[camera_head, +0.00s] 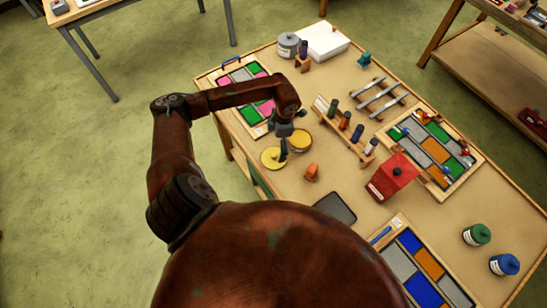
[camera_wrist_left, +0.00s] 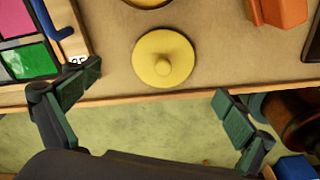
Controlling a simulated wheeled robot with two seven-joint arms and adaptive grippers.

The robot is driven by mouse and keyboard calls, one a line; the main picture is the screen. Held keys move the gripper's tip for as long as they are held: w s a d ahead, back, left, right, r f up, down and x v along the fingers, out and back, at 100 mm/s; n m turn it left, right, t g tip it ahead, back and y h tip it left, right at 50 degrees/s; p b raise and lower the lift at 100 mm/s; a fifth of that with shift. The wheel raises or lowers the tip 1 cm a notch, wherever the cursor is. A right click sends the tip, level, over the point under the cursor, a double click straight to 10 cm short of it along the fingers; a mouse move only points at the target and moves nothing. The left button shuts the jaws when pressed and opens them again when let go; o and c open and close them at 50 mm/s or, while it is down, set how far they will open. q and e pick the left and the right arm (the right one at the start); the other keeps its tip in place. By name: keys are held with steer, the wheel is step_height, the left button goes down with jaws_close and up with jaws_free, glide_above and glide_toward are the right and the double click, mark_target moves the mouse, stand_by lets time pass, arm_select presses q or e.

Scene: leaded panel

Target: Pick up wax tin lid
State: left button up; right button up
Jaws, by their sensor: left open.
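The wax tin lid is a round yellow disc with a small central knob. It lies flat near the table edge in the head view (camera_head: 271,159) and shows whole in the left wrist view (camera_wrist_left: 175,45). My left gripper (camera_head: 284,150) is above the lid, partly covering it in the head view. In the left wrist view its fingers (camera_wrist_left: 158,87) are wide apart, on either side of the lid and nearer the camera, with nothing between them. A yellow open-looking tin (camera_head: 300,142) stands just beyond the lid. My right gripper is out of view.
An orange block (camera_head: 311,172) sits right of the lid. A panel with pink and green panes (camera_head: 245,75) lies on the other side. A rack of bottles (camera_head: 345,130) and a red box (camera_head: 391,177) stand farther right. The table edge is close to the lid.

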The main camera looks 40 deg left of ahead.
mark_target(274, 154)
arm_select(q)
steer(key=shift+s+a+f, duration=0.15)
steer(key=shift+a+f, duration=0.1)
steer(key=shift+f, duration=0.1)
steer(key=f+p, duration=0.1)
steer(key=f, duration=0.2)
steer(key=s+f+p, duration=0.1)
steer(key=f, duration=0.2)
steer(key=shift+s+d, duration=0.1)
steer(key=shift+s, duration=0.05)
steer(key=shift+f, duration=0.4)
